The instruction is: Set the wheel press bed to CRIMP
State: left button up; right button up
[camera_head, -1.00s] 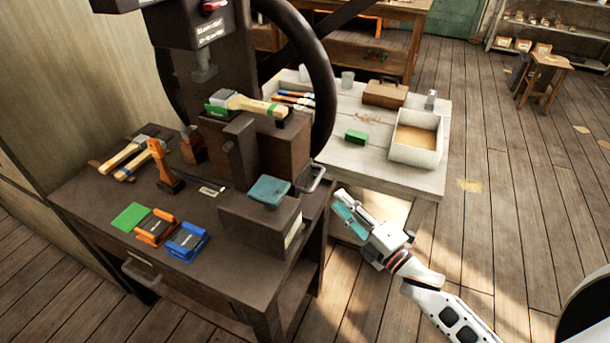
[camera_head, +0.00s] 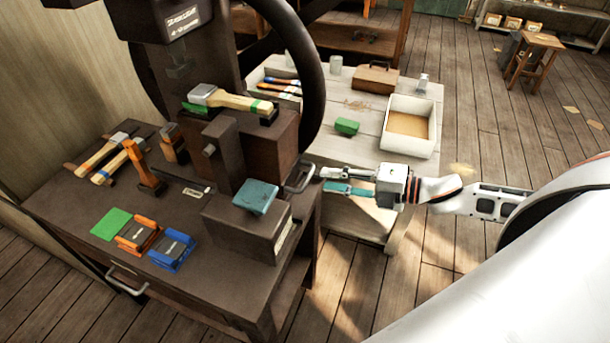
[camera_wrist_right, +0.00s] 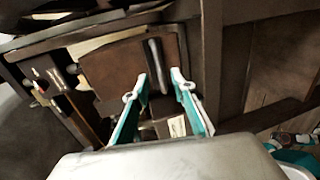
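The dark wheel press (camera_head: 215,70) stands on the bench at the left, with a big dark handwheel (camera_head: 312,75) on its right side. Its sign (camera_head: 183,18) and a small plate (camera_head: 197,191) are too small to read. My right gripper (camera_head: 328,181) is open and empty just right of this handle, pointing left, with a small gap. In the right wrist view, a grey bar (camera_wrist_right: 157,66) on a brown panel lies ahead of the parted fingertips (camera_wrist_right: 160,82). My left gripper is not seen.
A dark box with a teal block (camera_head: 256,196) sits at the bench's front right. Orange (camera_head: 139,235) and blue (camera_head: 171,250) blocks, a green pad (camera_head: 111,224) and several hammers lie left. A pale table with a tray (camera_head: 409,125) stands behind my right gripper.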

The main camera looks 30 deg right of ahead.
aim_at(308, 175)
jog(key=shift+x, duration=3.55)
grip_shut()
